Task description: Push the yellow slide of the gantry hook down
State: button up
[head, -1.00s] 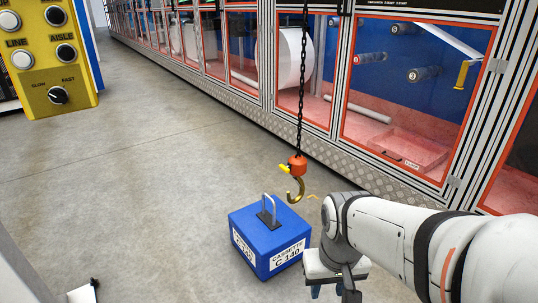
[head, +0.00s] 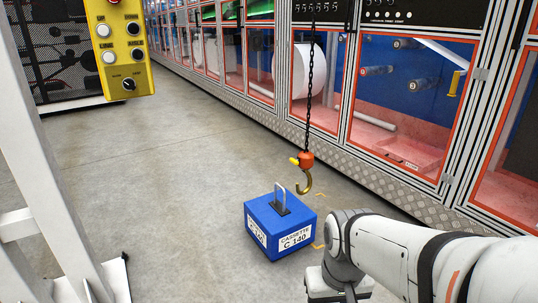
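The gantry hook (head: 305,182) hangs on a dark chain (head: 311,95) in the head view, with an orange block (head: 306,159) above the brass-coloured hook. The small yellow slide (head: 294,160) sticks out on the left side of the orange block. The hook hangs above and slightly right of a blue cassette (head: 281,222) marked C 140, and looks apart from its metal handle. My arm reaches in from the right. My gripper is at the bottom edge, below and right of the hook and apart from it; its fingers are cut off by the frame.
The yellow control pendant (head: 120,55) hangs at the upper left. A white frame post (head: 48,150) stands at the left, with its foot near the bottom. Orange-framed glass cabinets (head: 410,100) line the right. The grey floor (head: 150,170) left of the cassette is clear.

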aim_at(296, 163)
jog(key=u, duration=0.7)
jog(key=i, duration=0.9)
jog(key=u, duration=0.3)
jog(key=i, duration=1.05)
jog(key=z, duration=0.85)
jog(key=k, duration=0.7)
jog(key=z, duration=0.1)
jog(key=i, duration=0.8)
jog(key=u, duration=0.1)
